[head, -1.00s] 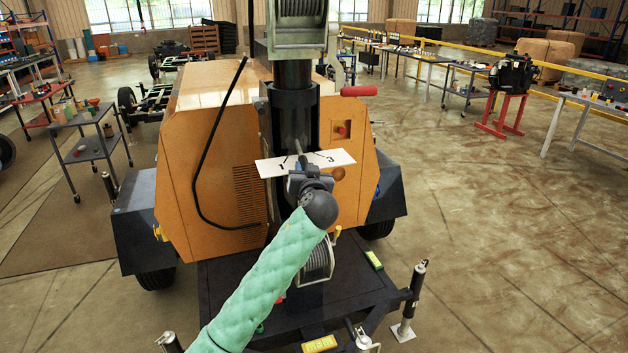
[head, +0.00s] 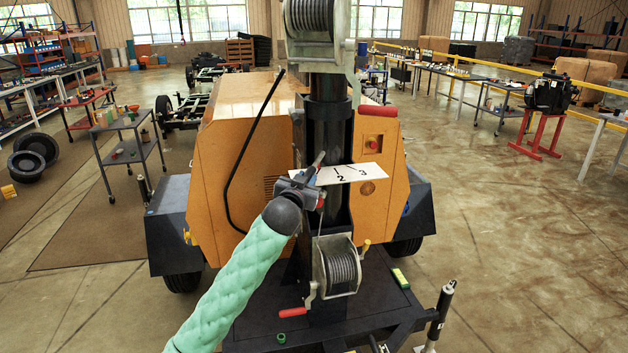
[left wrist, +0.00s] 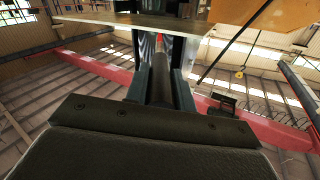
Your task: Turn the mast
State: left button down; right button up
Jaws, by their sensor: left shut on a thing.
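The mast (head: 328,100) is a dark upright column in front of the orange trailer body. A white plate (head: 352,173) marked with numbers and lines sits around its lower part; 2 and 3 are readable. In the head view the gripper mostly hides this handle. My right gripper is not in view.
A cable winch (head: 340,270) with a red-gripped crank (head: 294,312) stands below the plate. Another winch (head: 310,20) is higher on the mast. A red handle (head: 377,111) sticks out to the right.

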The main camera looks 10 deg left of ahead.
pick_arm(q)
jog(key=shift+a, duration=0.2)
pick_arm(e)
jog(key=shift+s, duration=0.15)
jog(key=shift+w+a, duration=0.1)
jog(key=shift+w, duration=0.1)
pick_arm(q)
jog(key=c, duration=1.2)
grip_release()
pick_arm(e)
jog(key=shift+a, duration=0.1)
